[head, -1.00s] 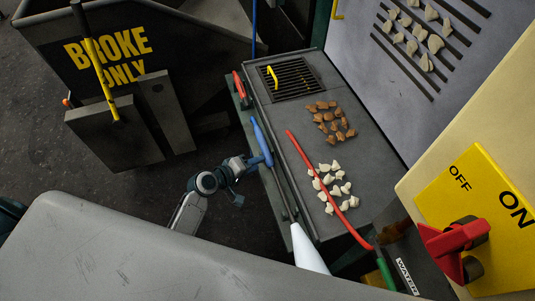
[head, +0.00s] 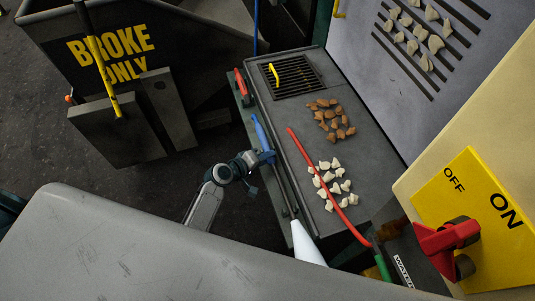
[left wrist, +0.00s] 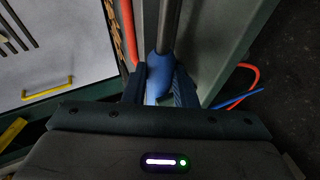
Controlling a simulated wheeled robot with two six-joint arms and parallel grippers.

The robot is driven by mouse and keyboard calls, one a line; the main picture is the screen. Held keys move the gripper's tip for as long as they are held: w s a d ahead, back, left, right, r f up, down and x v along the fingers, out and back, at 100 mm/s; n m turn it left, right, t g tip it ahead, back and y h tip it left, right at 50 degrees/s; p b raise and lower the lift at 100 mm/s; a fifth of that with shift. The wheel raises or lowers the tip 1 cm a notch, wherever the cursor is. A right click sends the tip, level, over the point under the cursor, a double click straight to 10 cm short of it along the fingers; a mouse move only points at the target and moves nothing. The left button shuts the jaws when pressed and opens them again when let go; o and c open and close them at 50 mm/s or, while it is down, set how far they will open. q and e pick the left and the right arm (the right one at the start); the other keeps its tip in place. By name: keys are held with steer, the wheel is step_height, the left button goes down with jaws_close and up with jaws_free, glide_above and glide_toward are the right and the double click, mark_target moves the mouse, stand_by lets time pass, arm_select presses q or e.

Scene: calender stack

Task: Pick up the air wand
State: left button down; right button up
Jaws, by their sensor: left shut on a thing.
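The air wand has a blue handle (head: 260,132) and a thin dark tube running along the left edge of the grey counter. A white cone (head: 307,246) shows at the tube's lower end in the head view; I cannot tell if it is part of the wand. My left gripper (head: 264,157) is shut on the blue handle. In the left wrist view the blue handle (left wrist: 157,86) sits between the fingers, with the dark tube rising above it. My right gripper is not in view.
The grey counter (head: 365,190) holds brown chunks (head: 330,118), white chunks (head: 330,184), a grille (head: 293,77) and a red rod (head: 318,172) with a green end. A yellow ON/OFF panel (head: 478,220) stands at right. A "BROKE ONLY" bin (head: 150,75) is at upper left.

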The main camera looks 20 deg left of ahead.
arm_select(q)
steer(key=shift+r, duration=0.1)
steer(key=shift+r, duration=0.5)
step_height(320, 180, up, 2)
steer(key=shift+r, duration=0.1)
steer(key=s+a+b, duration=0.2)
steer(key=s+a, duration=0.2)
steer(key=s, duration=0.2)
steer(key=s+a+r+b, duration=0.1)
steer(key=s+a+b, duration=0.1)
steer(key=s+a, duration=0.2)
steer(key=s, duration=0.3)
steer(key=shift+s+a+r, duration=0.2)
steer(key=shift+a+r, duration=0.1)
steer(key=shift+a, duration=0.05)
